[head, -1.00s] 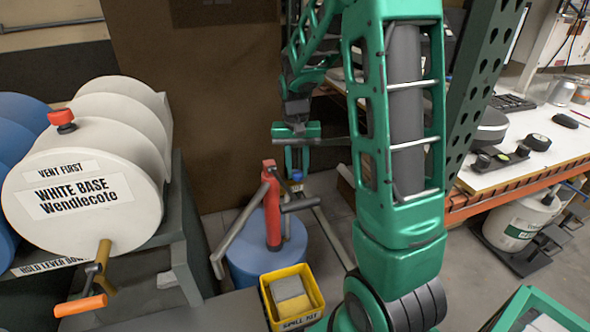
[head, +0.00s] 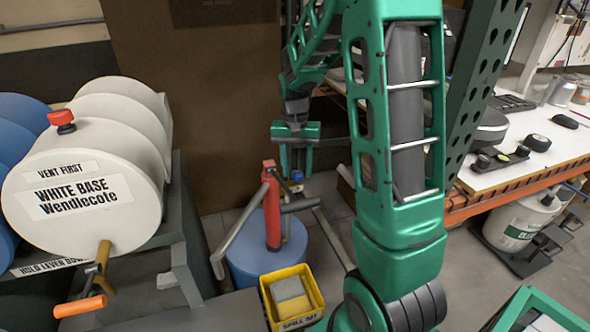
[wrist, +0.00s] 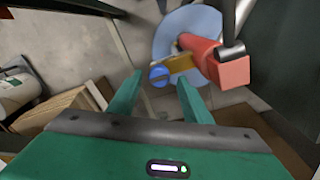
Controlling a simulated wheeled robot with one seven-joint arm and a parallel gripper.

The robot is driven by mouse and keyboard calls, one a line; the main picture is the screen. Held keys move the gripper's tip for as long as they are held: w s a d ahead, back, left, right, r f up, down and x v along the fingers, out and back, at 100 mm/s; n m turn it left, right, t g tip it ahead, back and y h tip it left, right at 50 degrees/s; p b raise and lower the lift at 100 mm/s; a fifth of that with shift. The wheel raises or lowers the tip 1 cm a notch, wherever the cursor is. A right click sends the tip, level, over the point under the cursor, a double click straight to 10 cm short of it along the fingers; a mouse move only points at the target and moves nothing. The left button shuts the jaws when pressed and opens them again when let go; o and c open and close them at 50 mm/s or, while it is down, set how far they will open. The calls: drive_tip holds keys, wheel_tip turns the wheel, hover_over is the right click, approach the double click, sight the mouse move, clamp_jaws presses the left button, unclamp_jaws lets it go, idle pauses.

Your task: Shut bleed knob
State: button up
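A blue knob (wrist: 158,75) sits at the end of a short brass stem (wrist: 182,63) on the red pump (wrist: 214,60) in the wrist view. In the head view the knob (head: 297,175) is small, just right of the top of the red pump (head: 271,205). My gripper (wrist: 160,84) is open and empty. Its green fingers point toward the knob, which shows between the fingertips but beyond them. In the head view my gripper (head: 296,165) is above the knob. I cannot tell the exact gap.
The pump stands on a blue drum (head: 287,262) with a grey handle (head: 298,206) beside it. A yellow spill kit bin (head: 315,290) is in front. A white drum (head: 100,230) with a red cap (head: 62,120) is at left. An orange-edged bench (head: 500,196) is at right.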

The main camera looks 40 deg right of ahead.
sight(295, 172)
wheel_tip(295, 172, up, 11)
drive_tip(key=shift+w+a+f, duration=0.15)
drive_tip(key=shift+w, duration=0.05)
idle(0.5)
idle(0.4)
